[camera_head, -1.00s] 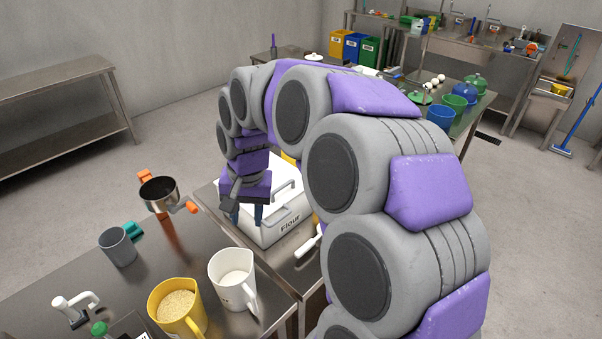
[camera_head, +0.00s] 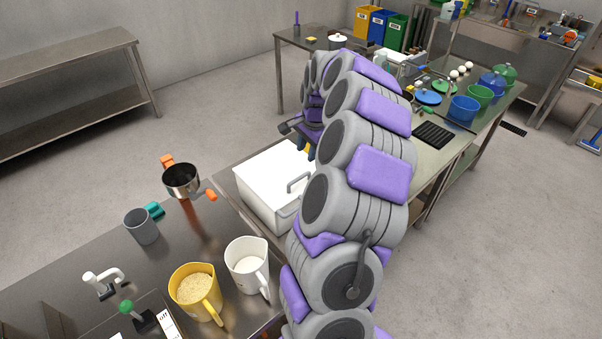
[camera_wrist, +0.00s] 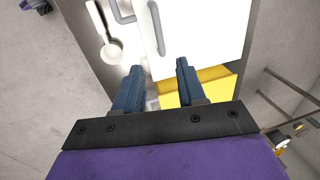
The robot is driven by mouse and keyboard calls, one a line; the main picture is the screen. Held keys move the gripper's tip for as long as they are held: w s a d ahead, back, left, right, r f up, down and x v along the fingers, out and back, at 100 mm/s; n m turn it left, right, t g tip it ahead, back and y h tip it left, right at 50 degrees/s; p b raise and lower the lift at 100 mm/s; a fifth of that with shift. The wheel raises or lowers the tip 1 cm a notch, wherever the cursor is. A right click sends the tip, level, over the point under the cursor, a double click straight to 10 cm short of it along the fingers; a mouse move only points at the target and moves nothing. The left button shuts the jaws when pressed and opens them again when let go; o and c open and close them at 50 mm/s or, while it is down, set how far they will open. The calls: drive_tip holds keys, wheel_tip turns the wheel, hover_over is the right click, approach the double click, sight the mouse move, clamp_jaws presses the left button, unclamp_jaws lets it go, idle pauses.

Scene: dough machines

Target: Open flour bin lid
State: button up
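The flour bin (camera_head: 262,205) is a white box on the steel table, partly hidden behind my arm. Its flat white lid (camera_head: 265,165) looks closed and has a grey bar handle (camera_head: 299,183). In the wrist view the white lid (camera_wrist: 203,25) fills the upper middle, with the handle (camera_wrist: 157,28) near its left edge. My gripper (camera_head: 305,147) is over the far right side of the bin. In the wrist view my gripper (camera_wrist: 165,68) has its two blue fingers apart, with nothing between them. The fingertips are near the lid's edge, apart from the handle.
A yellow object (camera_wrist: 207,82) lies beside the bin under my fingers. A white scoop (camera_wrist: 112,50) lies on the bin's other side. A white jug (camera_head: 247,262), a yellow jug (camera_head: 197,290) and a pot (camera_head: 182,180) stand on the near table.

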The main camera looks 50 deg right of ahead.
approach(301, 177)
drive_tip(key=d, duration=0.1)
drive_tip(key=f, duration=0.2)
drive_tip(key=w+a+f, duration=0.1)
drive_tip(key=f, duration=0.3)
drive_tip(key=shift+w+a+f+b, duration=0.3)
drive_tip(key=shift+w+d+f, duration=0.1)
drive_tip(key=shift+d+f, duration=0.15)
drive_tip(key=shift+f, duration=0.25)
drive_tip(key=shift+d+f, duration=0.25)
drive_tip(key=shift+d, duration=0.3)
drive_tip(key=shift+a+r, duration=0.2)
drive_tip(key=shift+a, duration=0.35)
drive_tip(key=c, duration=0.5)
clamp_jaws()
drive_tip(key=shift+d, duration=0.1)
